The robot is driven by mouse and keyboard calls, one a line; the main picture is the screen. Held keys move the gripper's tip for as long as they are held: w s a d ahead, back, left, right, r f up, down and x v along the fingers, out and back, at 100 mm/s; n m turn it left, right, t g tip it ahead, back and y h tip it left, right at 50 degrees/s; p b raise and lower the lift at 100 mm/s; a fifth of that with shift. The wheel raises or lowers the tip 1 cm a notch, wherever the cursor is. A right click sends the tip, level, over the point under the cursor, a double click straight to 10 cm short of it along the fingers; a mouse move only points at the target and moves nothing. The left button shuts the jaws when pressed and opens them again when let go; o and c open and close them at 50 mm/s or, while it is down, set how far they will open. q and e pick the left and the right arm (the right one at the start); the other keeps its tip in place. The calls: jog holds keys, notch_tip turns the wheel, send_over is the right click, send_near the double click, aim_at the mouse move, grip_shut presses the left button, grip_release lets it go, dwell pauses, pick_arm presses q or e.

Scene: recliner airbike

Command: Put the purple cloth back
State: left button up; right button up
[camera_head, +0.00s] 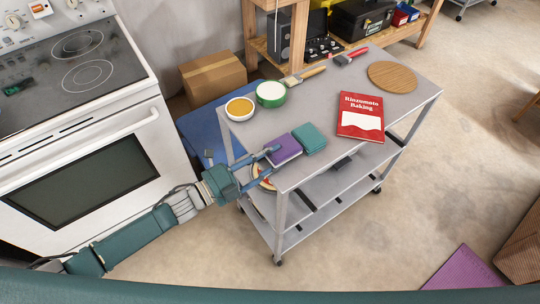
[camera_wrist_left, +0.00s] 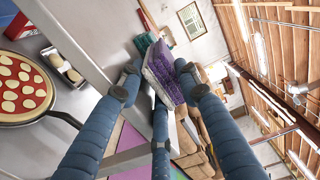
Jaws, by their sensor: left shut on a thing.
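The purple cloth (camera_head: 284,149) is a folded, flat block at the near left edge of the grey cart's top (camera_head: 345,100). My left gripper (camera_head: 270,162) reaches it from the lower left and is shut on it. In the left wrist view the purple cloth (camera_wrist_left: 166,68) sits between the fingers of my left gripper (camera_wrist_left: 160,82). A folded teal cloth (camera_head: 309,138) lies just right of the purple one; it also shows in the left wrist view (camera_wrist_left: 144,42). I cannot tell whether the purple cloth touches the cart top. My right gripper is not in view.
On the cart top are a red book (camera_head: 360,112), a round wooden board (camera_head: 392,76), a yellow-filled bowl (camera_head: 239,107), a green bowl (camera_head: 270,93) and brushes. A pizza in a pan (camera_wrist_left: 25,85) is on a lower shelf. The stove (camera_head: 80,140) stands left.

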pick_arm(q)
jog(key=o, duration=1.1)
jog(key=shift+f, duration=0.1)
jog(key=shift+o, duration=0.4)
jog(key=shift+s+f, duration=0.1)
